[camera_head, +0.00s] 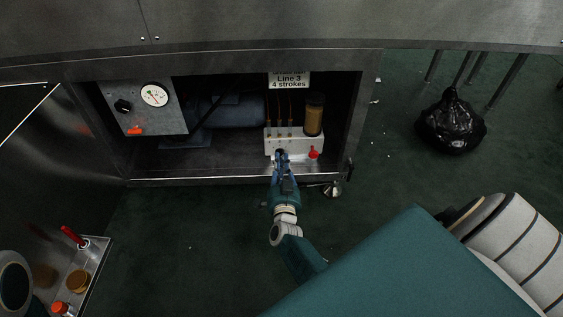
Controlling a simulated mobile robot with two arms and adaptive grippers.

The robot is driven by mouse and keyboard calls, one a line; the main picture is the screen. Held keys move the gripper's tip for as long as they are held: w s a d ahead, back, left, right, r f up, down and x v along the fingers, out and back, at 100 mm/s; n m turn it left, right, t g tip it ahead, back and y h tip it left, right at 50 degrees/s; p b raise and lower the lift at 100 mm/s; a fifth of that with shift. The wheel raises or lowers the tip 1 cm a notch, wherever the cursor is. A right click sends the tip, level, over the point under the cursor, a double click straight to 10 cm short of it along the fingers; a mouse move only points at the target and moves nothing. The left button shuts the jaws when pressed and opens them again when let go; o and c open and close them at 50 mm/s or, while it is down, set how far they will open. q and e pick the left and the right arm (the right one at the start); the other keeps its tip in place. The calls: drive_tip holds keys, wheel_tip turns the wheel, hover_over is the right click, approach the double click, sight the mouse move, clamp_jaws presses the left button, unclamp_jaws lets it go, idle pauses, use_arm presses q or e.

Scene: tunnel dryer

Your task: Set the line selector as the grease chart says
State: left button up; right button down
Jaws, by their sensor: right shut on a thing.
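The grease chart (289,81) is a white label at the top of the open cabinet bay. Its upper line is cut off by the frame edge; below it reads "Line 3" and "4 strokes". The white lubricator block (304,145) stands under it, with thin copper-coloured lines and an amber reservoir (314,115) on top. My right gripper (282,156) is at the block's front face, shut on what appears to be the line selector, which the fingers hide. Its setting cannot be read. A small red knob (313,153) sits just right of the fingers. My left gripper is not in view.
A grey panel (160,121) with a gauge (154,95), black knob and orange switch is at the bay's left. A motor (233,108) lies behind. A tray (88,266) with a red-handled tool and jars is lower left. A black bag (451,123) lies on the floor at right.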

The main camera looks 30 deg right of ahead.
drive_tip(key=shift+f+m, duration=0.1)
drive_tip(key=shift+m, duration=0.5)
drive_tip(key=c, duration=1.7)
unclamp_jaws()
